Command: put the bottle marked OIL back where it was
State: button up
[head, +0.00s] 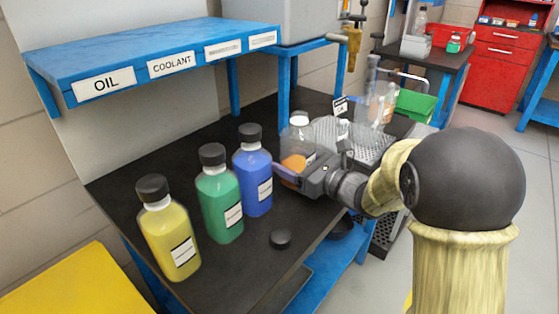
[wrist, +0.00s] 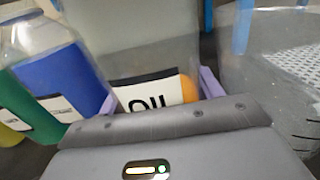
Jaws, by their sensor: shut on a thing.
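The bottle marked OIL (wrist: 145,97) is in the wrist view, between the two purple fingers of my gripper (wrist: 160,95). It is clear, with a white label and some orange at its lower right. In the head view the bottle (head: 294,163) is partly hidden by my gripper (head: 297,174), which is shut on it, right of the blue bottle. I cannot tell whether its base touches the dark bench. The blue shelf (head: 150,52) above carries an OIL label (head: 105,85) at its left end, then COOLANT (head: 171,65) and smaller labels I cannot read.
A yellow bottle (head: 168,235), a green bottle (head: 220,200) and a blue bottle (head: 252,172) stand in a row on the dark bench (head: 130,180). A perforated metal block (head: 352,140) and clear containers (head: 378,100) stand behind my gripper.

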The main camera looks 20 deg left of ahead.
jog(key=shift+w+a, duration=0.15)
jog(key=shift+a, duration=0.4)
jog(key=shift+w+a+f, duration=0.25)
jog(key=shift+w+a, duration=0.05)
jog(key=shift+a, duration=0.35)
jog(key=shift+w+a+f, duration=0.2)
jog(key=shift+w+a, duration=0.05)
jog(key=shift+a, duration=0.35)
jog(key=shift+f, duration=0.25)
jog(key=shift+f, duration=0.15)
jog(key=o, duration=1)
jog(key=shift+o, duration=0.2)
jog(key=v, duration=1.2)
jog(key=shift+b, duration=0.3)
